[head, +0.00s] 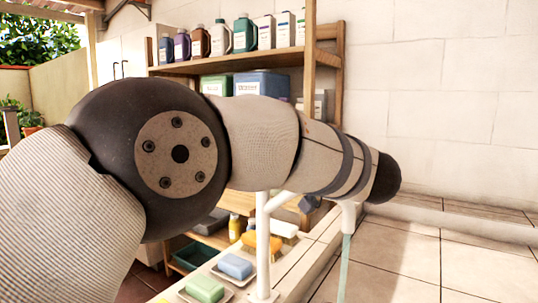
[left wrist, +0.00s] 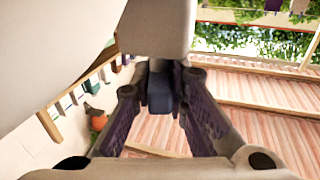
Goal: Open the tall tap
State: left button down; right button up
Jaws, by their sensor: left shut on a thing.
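The tall tap (head: 263,240) is a white post with a side branch, standing at the edge of the washbasin counter. Its spout (head: 348,216) points down at the right, and a pale blue-green stream (head: 345,265) hangs below it, looking like running water. My left arm crosses in front and hides the tap's upper part. In the left wrist view, my left gripper (left wrist: 162,82) is shut on the dark blue tap handle (left wrist: 160,97), its fingers on either side, below a pale block. My left gripper is mostly hidden in the head view. My right gripper is not in view.
A wooden shelf (head: 240,62) with several bottles and boxes stands behind. Soap bars on dishes, a green one (head: 205,289) and a blue one (head: 235,265), lie left of the tap. A tiled surface (head: 420,265) at the right is clear.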

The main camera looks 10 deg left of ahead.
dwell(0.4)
pick_arm(q)
jog(key=c, duration=1.6)
grip_release()
